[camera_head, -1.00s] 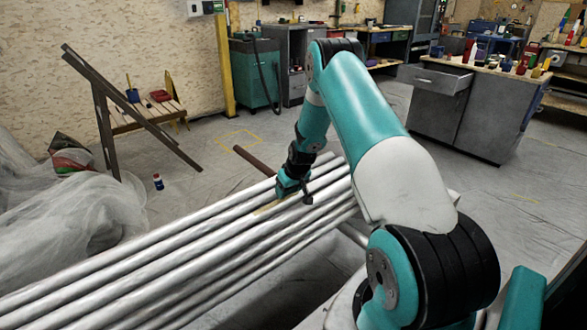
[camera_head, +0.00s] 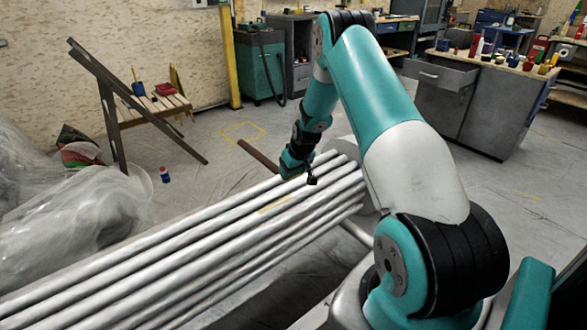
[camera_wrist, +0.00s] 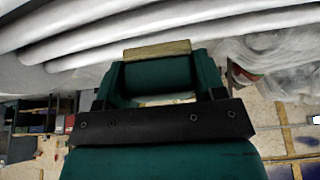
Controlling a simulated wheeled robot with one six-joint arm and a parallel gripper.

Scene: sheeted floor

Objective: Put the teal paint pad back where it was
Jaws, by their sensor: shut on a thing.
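My gripper (camera_head: 295,168) is above the far end of the long pale tubes in the head view, with the arm reaching down from the upper right. In the wrist view my gripper (camera_wrist: 158,80) has its two dark green fingers closed on a dark teal block with a tan edge, which I take to be the teal paint pad (camera_wrist: 157,73). The pad's tan strip (camera_wrist: 157,50) faces the tubes. In the head view the pad is too small to tell from the gripper. A thin yellowish strip (camera_head: 275,205) shows on the tubes below the gripper.
Pale tubes (camera_head: 180,240) run from lower left to centre. A yellow outline (camera_head: 243,132) marks the floor behind them, near a brown bar (camera_head: 258,156). Clear plastic sheeting (camera_head: 75,220) lies left.

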